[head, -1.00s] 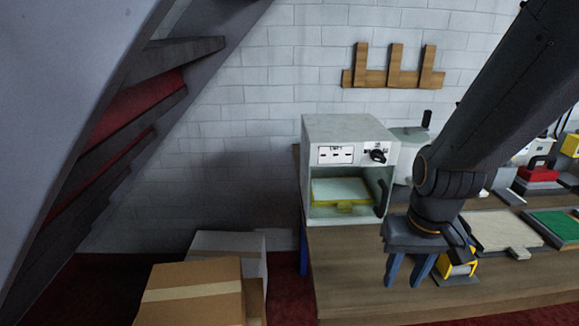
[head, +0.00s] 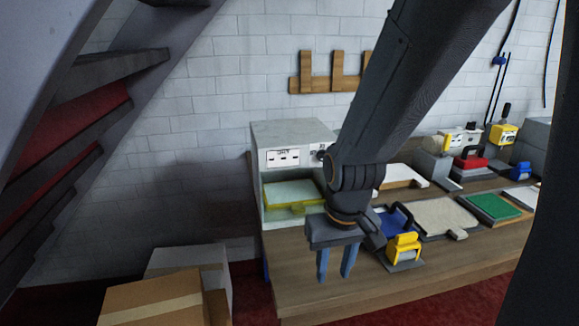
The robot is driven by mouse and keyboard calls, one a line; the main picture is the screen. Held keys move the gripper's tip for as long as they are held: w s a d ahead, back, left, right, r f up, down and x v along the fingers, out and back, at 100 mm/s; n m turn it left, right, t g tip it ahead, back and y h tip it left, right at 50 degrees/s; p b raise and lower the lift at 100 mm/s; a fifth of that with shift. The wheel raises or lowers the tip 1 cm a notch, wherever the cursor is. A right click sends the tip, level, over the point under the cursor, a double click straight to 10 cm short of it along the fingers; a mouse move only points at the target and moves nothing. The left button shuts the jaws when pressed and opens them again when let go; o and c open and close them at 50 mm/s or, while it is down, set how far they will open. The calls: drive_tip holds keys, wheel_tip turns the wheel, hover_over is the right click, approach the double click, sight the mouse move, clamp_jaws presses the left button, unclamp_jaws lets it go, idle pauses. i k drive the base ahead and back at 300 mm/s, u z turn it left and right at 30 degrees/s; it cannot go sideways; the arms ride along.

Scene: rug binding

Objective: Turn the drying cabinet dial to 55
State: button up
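The drying cabinet (head: 283,134) is a pale grey box at the left end of the wooden bench. Its front is open, and a pale panel with a yellow-green edge (head: 292,195) shows inside. A white label plate with dark markings (head: 283,157) is on its upper front. My gripper (head: 335,275) points down in front of the cabinet's lower right, below the dial in the picture. Its two blue fingers are apart with nothing between them.
Right of my gripper on the bench (head: 310,296) are a yellow clamp-like piece (head: 404,247), a blue piece with a dark handle (head: 396,222), a beige board (head: 446,216) and a green board (head: 495,207). Cardboard boxes (head: 152,302) stand at lower left. Stairs (head: 100,70) slant at left.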

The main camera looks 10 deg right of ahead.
sight(320, 154)
drive_tip(key=u, duration=0.45)
drive_tip(key=k, duration=0.9)
drive_tip(key=u, duration=0.1)
